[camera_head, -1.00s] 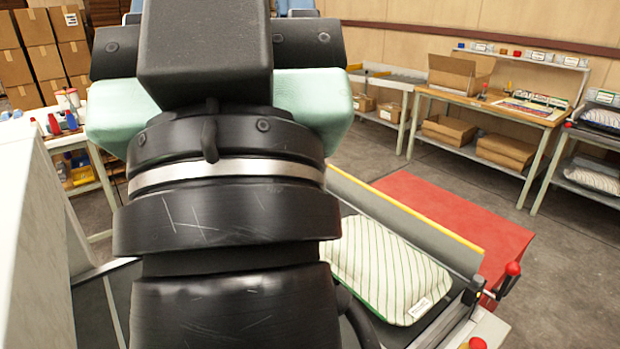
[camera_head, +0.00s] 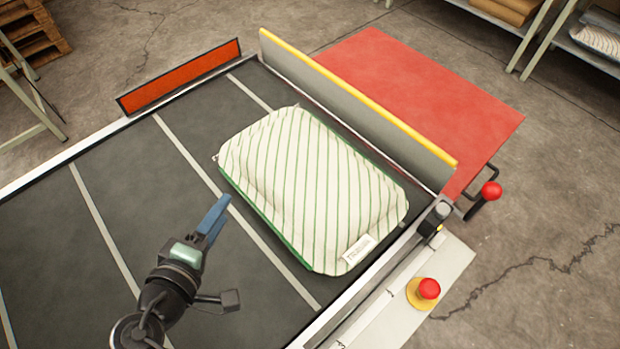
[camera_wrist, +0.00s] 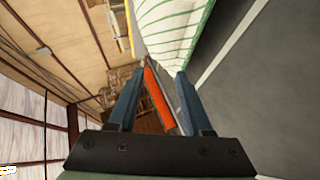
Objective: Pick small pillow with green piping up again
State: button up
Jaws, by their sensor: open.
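The small pillow with green piping (camera_head: 312,190) is white with thin green stripes and lies flat on the dark belt surface (camera_head: 75,275). A small white label shows at its lower right corner. My gripper (camera_head: 221,204) has blue fingers and is left of the pillow in the head view, its tips just short of the pillow's left edge. In the wrist view the fingers (camera_wrist: 160,75) stand apart with nothing held between them, and the pillow (camera_wrist: 172,28) shows beyond them at the top. I cannot tell the exact gap between fingertips and pillow.
A grey guard with a yellow top edge (camera_head: 360,95) runs along the pillow's far right side, with a red mat (camera_head: 420,100) beyond. An orange-faced panel (camera_head: 180,77) stands at the back left. A red button (camera_head: 429,288) sits on the right rail. The belt's left part is clear.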

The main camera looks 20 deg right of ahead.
jog(key=n+h, duration=0.2)
send_near(263, 212)
jog(key=shift+m+g, duration=0.3)
jog(key=shift+g, duration=0.1)
jog(key=b+x, duration=0.5)
jog(key=b, duration=0.1)
jog(key=shift+w+a, duration=0.1)
jog(key=shift+w, duration=0.05)
jog(key=b+x, duration=0.1)
jog(key=x, duration=0.2)
jog(key=shift+w, duration=0.25)
jog(key=shift+b+x, duration=0.35)
jog(key=shift+x, duration=0.55)
jog(key=shift+s, duration=0.1)
grip_shut()
jog(key=shift+f, duration=0.15)
